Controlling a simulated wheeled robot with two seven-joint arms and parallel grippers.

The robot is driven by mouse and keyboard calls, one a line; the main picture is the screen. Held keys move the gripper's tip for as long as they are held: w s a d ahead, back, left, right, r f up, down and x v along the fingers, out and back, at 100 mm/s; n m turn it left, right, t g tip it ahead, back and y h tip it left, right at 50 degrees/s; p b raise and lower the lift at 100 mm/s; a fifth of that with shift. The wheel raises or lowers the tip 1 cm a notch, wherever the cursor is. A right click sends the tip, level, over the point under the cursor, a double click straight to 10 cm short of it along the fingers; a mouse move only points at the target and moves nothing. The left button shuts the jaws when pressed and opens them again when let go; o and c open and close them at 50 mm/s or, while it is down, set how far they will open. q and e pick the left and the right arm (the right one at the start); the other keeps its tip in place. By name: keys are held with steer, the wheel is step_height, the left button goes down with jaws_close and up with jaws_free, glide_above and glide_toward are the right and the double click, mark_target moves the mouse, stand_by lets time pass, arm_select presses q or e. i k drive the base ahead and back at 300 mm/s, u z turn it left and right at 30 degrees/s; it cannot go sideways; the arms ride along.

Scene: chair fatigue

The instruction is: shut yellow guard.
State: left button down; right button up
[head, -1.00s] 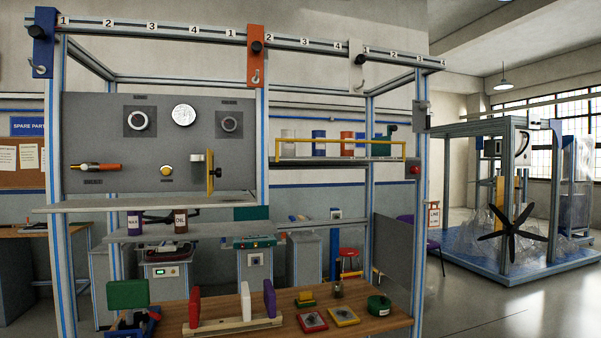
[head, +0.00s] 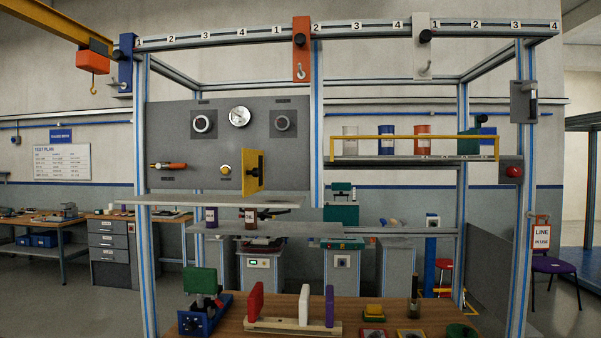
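A yellow plate (head: 252,170), which looks like the yellow guard, stands out from the grey panel (head: 170,122) in the head view. It is seen at an angle, swung away from the panel face, with a small dark knob on it. The part of the panel behind it is hidden. A yellow button (head: 226,170) sits just to its left. Neither of my grippers shows in the head view.
A grey ledge (head: 170,199) runs below the panel. A yellow rail (head: 415,137) fronts the shelf of coloured cylinders at right. The wooden bench (head: 222,327) below holds blocks and fixtures. A purple chair (head: 555,264) stands at far right.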

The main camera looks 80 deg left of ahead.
mark_target(253, 160)
steer(key=i, duration=0.2)
steer(key=u, duration=3.05)
steer(key=k, duration=1.2)
steer(key=z, duration=1)
steer(key=i, duration=1.8)
steer(key=u, duration=0.4)
